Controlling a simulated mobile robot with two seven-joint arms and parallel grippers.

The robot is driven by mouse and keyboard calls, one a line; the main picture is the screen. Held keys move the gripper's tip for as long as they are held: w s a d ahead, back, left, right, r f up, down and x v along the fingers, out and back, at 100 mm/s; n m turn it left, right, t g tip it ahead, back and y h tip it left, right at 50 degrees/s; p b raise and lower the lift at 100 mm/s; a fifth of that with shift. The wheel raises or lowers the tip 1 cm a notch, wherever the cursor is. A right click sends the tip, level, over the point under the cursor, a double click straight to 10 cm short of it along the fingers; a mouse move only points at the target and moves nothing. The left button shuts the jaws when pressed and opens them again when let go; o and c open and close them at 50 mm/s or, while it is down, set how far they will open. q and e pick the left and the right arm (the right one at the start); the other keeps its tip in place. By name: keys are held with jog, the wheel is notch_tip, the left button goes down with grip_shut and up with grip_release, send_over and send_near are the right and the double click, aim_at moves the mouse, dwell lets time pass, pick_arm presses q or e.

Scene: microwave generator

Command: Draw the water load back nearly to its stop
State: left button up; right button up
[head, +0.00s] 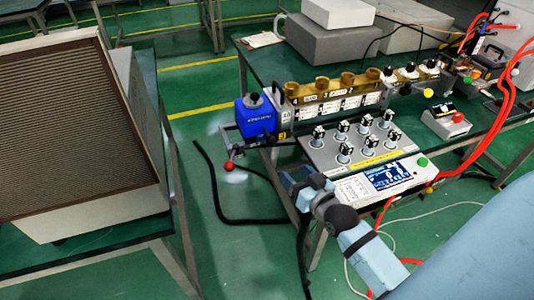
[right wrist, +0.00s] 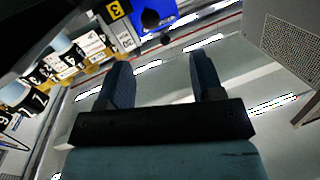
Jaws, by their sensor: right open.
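The water load appears to be the blue box (head: 256,116) at the left end of the brass waveguide row (head: 330,88). A red ball knob (head: 228,166) sticks out in front of and below it. In the right wrist view part of the blue box (right wrist: 184,10) shows at the top edge. My right gripper (head: 303,183) is in front of the bench's left end, right of and lower in the picture than the red knob, apart from it. In the right wrist view its fingers (right wrist: 160,64) are spread with nothing between them. My left gripper is not in view.
A panel with several black-and-white knobs (head: 350,143) and a display unit (head: 384,177) stand close behind my right gripper. Black hoses (head: 215,190) and red cables hang around the bench. A large louvred cabinet (head: 75,130) stands at left; open green floor lies between.

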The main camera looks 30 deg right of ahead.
aim_at(275, 144)
jog(key=shift+m+t, duration=0.3)
jog(key=w, duration=0.5)
jog(key=w+d+b, duration=0.1)
jog(key=w, duration=0.4)
jog(key=w+d+b, duration=0.1)
jog(key=w, duration=0.4)
jog(key=shift+d, duration=0.15)
jog(key=c, duration=1.1)
jog(key=shift+w+a+p, duration=0.25)
jog(key=shift+a+p, duration=0.25)
jog(key=shift+a, duration=0.55)
jog(key=shift+w+a+p, duration=0.2)
jog(key=shift+a+p, duration=0.25)
jog(key=shift+a, duration=0.55)
grip_shut()
jog(key=o, duration=1.1)
grip_release()
jog(key=shift+d, duration=0.1)
